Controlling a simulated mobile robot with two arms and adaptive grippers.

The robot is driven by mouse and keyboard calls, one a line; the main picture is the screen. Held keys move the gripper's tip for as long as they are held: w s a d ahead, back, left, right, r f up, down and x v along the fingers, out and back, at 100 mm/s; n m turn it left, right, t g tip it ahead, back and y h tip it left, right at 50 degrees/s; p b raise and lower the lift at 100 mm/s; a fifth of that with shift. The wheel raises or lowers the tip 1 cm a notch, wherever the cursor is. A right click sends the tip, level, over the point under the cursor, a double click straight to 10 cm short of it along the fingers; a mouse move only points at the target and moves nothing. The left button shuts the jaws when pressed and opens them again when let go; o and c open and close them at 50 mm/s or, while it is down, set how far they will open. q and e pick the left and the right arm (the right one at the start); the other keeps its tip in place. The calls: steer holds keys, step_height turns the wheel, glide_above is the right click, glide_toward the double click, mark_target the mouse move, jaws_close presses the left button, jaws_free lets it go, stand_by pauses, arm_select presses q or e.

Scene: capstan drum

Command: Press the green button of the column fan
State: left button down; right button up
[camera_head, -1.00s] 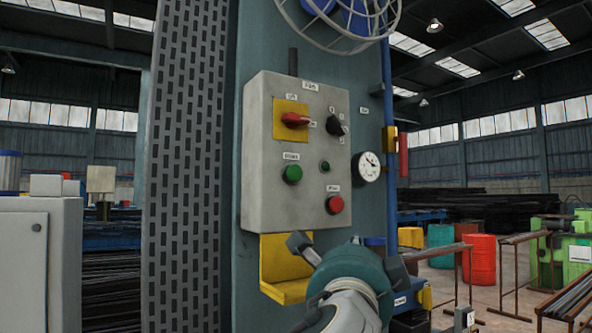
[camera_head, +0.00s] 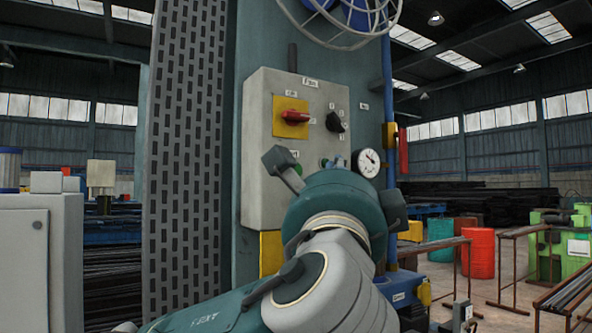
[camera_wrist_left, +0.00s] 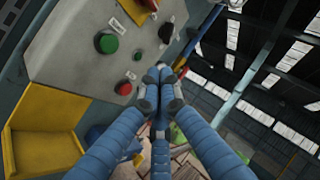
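The column fan's grey control panel (camera_head: 262,190) shows in the head view. My right gripper is not in view.
A red rotary switch (camera_head: 295,117) on a yellow plate and a black knob (camera_head: 335,122) stick out higher on the panel. A gauge (camera_head: 367,163) is on its right. The caged fan (camera_head: 345,18) is above. A yellow bracket (camera_wrist_left: 40,125) lies below the panel.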

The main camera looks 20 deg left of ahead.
arm_select(q)
steer(key=w+a, duration=0.2)
steer(key=a, duration=0.1)
steer(key=w+a+p, duration=0.1)
steer(key=w+a, duration=0.2)
steer(key=shift+w+a, duration=0.15)
steer(key=shift+a, duration=0.15)
steer(key=shift+a, duration=0.1)
stand_by(1.2)
steer(key=shift+w+a, duration=0.2)
steer(key=shift+a, duration=0.1)
